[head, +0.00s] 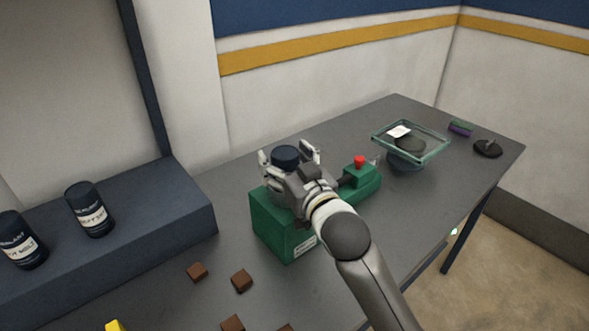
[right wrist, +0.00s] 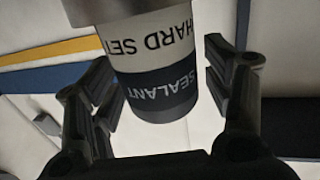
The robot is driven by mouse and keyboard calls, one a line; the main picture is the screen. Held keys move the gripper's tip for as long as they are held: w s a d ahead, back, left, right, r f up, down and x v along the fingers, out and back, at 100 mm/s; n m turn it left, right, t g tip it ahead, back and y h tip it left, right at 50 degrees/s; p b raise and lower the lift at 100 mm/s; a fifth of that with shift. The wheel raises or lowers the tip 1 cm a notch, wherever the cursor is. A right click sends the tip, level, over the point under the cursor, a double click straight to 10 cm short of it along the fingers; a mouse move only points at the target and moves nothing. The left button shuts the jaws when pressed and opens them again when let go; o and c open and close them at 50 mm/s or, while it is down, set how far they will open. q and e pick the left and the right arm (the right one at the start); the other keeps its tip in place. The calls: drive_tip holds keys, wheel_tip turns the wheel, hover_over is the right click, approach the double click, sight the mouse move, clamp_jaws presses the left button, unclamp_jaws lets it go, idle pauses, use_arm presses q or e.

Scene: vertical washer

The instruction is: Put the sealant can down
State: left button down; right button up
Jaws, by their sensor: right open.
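The sealant can (head: 286,154) shows in the head view as a dark round top between the fingers of my right gripper (head: 289,158), over the green block (head: 272,222). In the right wrist view the can (right wrist: 158,70) has a pale band reading "HARD SET" and a dark band reading "SEALANT", upside down in the picture. The right gripper's fingers (right wrist: 160,80) are open on both sides of it, with gaps visible. My gripper hides the can's lower part in the head view, so I cannot tell what it rests on. My left gripper is not in view.
Two similar dark cans (head: 90,209) (head: 22,240) stand on the raised blue ledge (head: 150,215) at left. Brown cubes (head: 242,281) lie in front.

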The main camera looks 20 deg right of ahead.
drive_tip(key=shift+s+r, duration=0.2)
drive_tip(key=shift+r, duration=0.15)
drive_tip(key=s+d+p, duration=0.1)
drive_tip(key=s+p, duration=0.3)
drive_tip(key=s, duration=0.7)
drive_tip(key=shift+s+d, duration=0.2)
drive_tip(key=shift+s, duration=0.05)
